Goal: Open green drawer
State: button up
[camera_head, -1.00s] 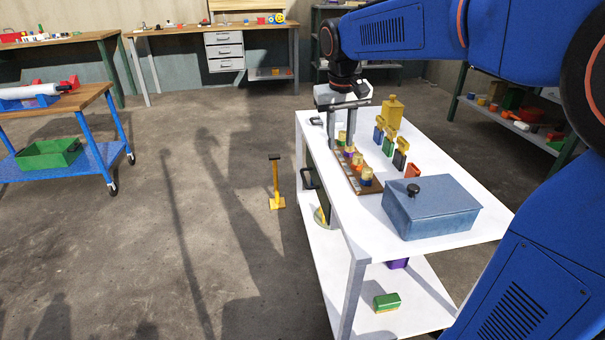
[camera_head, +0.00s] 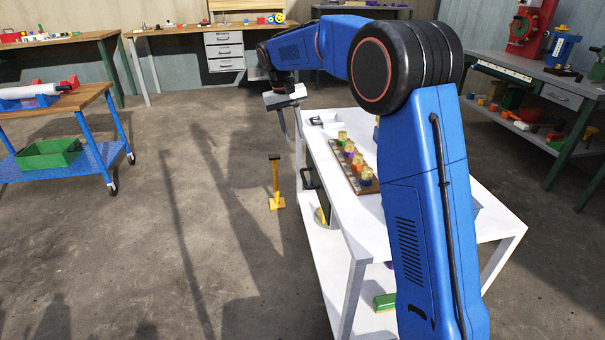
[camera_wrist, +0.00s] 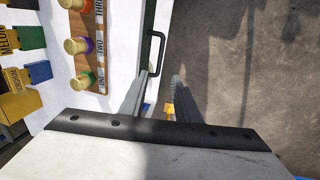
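The white cart (camera_head: 345,222) has a black handle (camera_head: 309,178) on its left side with a dark greenish front beside it, probably the green drawer; it looks closed. In the wrist view a black bar handle (camera_wrist: 162,45) stands out from a narrow dark green strip (camera_wrist: 148,22) along the cart's edge. My gripper (camera_wrist: 160,76) is open and empty, fingers pointing toward the handle. The left finger lies close to the handle's near end; I cannot tell whether they touch. In the head view my gripper (camera_head: 284,125) hangs just left of the cart's far end.
A brown rack with labelled slots and gold-topped pieces (camera_head: 352,160) stands on the cart. A yellow post (camera_head: 276,185) stands on the floor left of the cart. Open floor lies further left.

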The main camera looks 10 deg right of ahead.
aim_at(303, 178)
jog(key=d+f, duration=0.1)
jog(key=f, duration=0.4)
jog(key=d+f, duration=0.1)
jog(key=f, duration=0.5)
jog(key=d+f, duration=0.1)
jog(key=f, duration=0.5)
jog(key=shift+d, duration=0.1)
jog(key=shift+r, duration=0.1)
grip_shut()
